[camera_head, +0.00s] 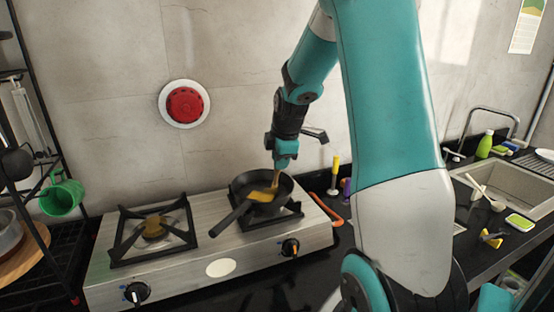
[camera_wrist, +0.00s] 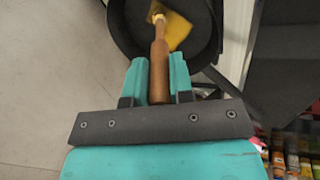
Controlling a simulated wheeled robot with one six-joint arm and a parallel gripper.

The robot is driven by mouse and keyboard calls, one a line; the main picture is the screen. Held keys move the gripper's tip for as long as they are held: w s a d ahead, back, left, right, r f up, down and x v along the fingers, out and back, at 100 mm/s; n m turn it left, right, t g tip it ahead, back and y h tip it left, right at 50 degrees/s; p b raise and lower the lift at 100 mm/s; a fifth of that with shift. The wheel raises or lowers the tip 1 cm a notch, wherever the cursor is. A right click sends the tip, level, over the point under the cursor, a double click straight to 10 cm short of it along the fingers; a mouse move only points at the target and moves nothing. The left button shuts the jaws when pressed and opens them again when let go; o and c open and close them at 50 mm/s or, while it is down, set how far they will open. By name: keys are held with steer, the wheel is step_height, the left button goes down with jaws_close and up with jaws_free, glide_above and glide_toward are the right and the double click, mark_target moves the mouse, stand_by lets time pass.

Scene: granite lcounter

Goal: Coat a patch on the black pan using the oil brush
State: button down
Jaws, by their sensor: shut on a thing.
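The black pan (camera_head: 243,190) sits on the right burner of the stove, its handle (camera_head: 231,218) pointing toward the front left. A yellow-orange patch (camera_head: 263,195) shows on its inner surface. My gripper (camera_head: 285,160) is above the pan and shut on the oil brush (camera_head: 276,179). In the wrist view, the brush's brown wooden handle (camera_wrist: 159,72) is between the fingers of my gripper (camera_wrist: 159,76). Its pale tip points into the pan (camera_wrist: 130,38), next to the yellow patch (camera_wrist: 178,31). I cannot tell whether the bristles touch the surface.
The left burner (camera_head: 153,231) of the steel stove (camera_head: 219,245) is empty. A yellow-handled tool (camera_head: 335,172) and an orange-red item (camera_head: 327,212) are right of the stove. A green mug (camera_head: 62,195) hangs at left. A sink (camera_head: 517,184) is at right.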

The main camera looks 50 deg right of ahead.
steer(key=shift+w, duration=0.15)
steer(key=shift+w+a+p, duration=0.15)
steer(key=shift+w+a, duration=0.15)
steer(key=shift+w, duration=0.4)
steer(key=shift+w+a+p, duration=0.15)
steer(key=shift+w+a, duration=0.2)
steer(key=shift+w, duration=0.4)
steer(key=shift+w+a+p, duration=0.15)
steer(key=shift+w+a, duration=0.15)
steer(key=shift+w, duration=0.4)
steer(key=shift+s+d+b, duration=0.1)
steer(key=shift+s+d, duration=0.15)
steer(key=shift+s, duration=0.5)
steer(key=shift+s+d+b, duration=0.15)
steer(key=shift+s+d, duration=0.15)
steer(key=shift+s, duration=0.4)
steer(key=shift+s+d+b, duration=0.1)
steer(key=shift+s+d, duration=0.15)
steer(key=shift+s, duration=0.5)
steer(key=shift+w+a+p, duration=0.15)
steer(key=shift+w+a, duration=0.1)
steer(key=shift+w, duration=0.5)
steer(key=shift+w+a+p, duration=0.15)
steer(key=shift+w+a, duration=0.1)
steer(key=shift+w, duration=0.45)
steer(key=shift+w+a+p, duration=0.15)
steer(key=shift+w+a, duration=0.1)
steer(key=shift+w, duration=0.5)
